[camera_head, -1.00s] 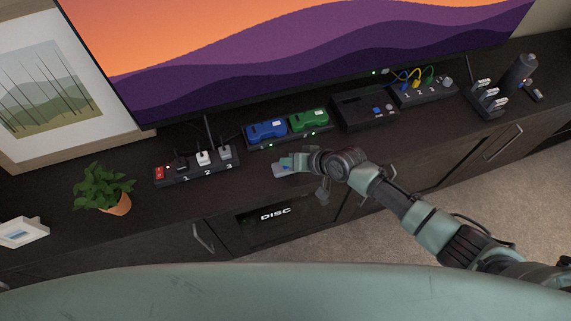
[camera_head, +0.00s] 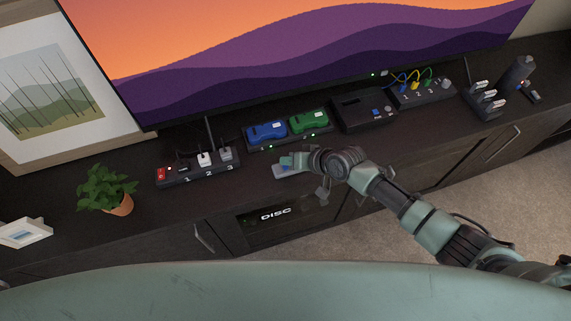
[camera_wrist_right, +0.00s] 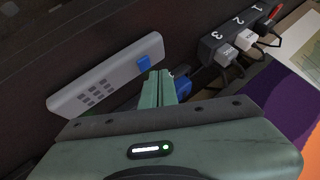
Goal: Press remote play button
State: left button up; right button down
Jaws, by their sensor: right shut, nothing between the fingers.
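The remote (camera_head: 283,171) lies on the dark cabinet top, in front of the blue game controller. In the right wrist view it is a slim grey bar (camera_wrist_right: 118,73) with a blue button (camera_wrist_right: 143,63) near one end and a grid of small dark buttons (camera_wrist_right: 97,95) towards the other. My right gripper (camera_head: 287,160) is shut and empty, over or beside the remote's far edge. In the right wrist view its fingertips (camera_wrist_right: 166,74) are close to the blue-button end; I cannot tell whether they touch it. My left gripper is not in view.
A power strip (camera_head: 190,179) with plugs stands to the left, beyond it a potted plant (camera_head: 105,188). Blue (camera_head: 266,131) and green (camera_head: 309,121) controllers sit in a dock behind the remote. A black console (camera_head: 363,110) stands to the right. The TV (camera_head: 300,60) rises behind.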

jog(key=shift+r, duration=0.15)
notch_tip(320, 180, up, 5)
jog(key=p, duration=0.5)
dwell(0.7)
